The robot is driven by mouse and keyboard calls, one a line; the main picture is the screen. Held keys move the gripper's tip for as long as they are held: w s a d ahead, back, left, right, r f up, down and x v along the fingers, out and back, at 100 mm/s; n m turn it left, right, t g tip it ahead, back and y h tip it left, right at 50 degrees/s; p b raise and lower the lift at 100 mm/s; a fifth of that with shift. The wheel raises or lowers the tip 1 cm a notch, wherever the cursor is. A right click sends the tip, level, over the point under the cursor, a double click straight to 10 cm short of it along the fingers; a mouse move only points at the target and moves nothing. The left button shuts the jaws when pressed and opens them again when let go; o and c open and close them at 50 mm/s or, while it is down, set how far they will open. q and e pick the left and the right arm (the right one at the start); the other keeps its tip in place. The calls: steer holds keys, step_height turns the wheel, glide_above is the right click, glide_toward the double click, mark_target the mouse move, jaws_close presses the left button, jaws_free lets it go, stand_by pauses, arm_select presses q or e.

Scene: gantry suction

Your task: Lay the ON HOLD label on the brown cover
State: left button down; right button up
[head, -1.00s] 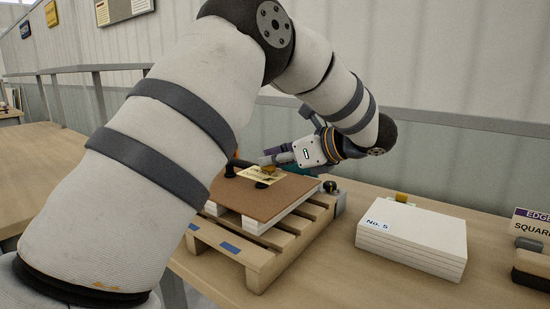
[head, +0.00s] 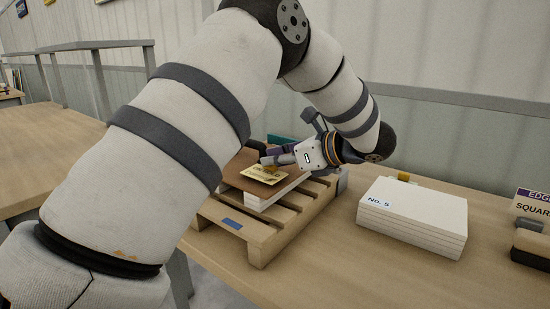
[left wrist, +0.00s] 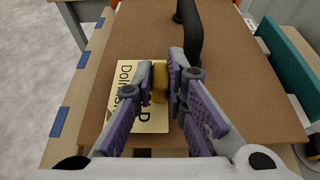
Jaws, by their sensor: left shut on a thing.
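The cream ON HOLD label (head: 264,174) with dark lettering lies flat at or just above the brown cover (head: 240,160), close to one edge. It also shows in the left wrist view (left wrist: 121,98), inside the cover's outline, its lettering partly hidden by the fingers. My left gripper (head: 270,161) is shut on the label's yellow grip block (left wrist: 160,82). I cannot tell for sure whether the label touches the cover. The brown cover (left wrist: 255,110) tops a white stack on a wooden pallet (head: 262,238). My right gripper is out of view.
A black curved handle (left wrist: 192,38) stands on the cover, close to the fingers. A white stack marked No. 5 (head: 415,222) stands right of the pallet. A sign (head: 533,203) and a dark block stand at the far right. Bare table lies between.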

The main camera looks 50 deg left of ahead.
arm_select(q)
steer(key=shift+f, duration=0.55)
steer(key=c, duration=1.5)
jaws_free()
steer(key=shift+c, duration=0.2)
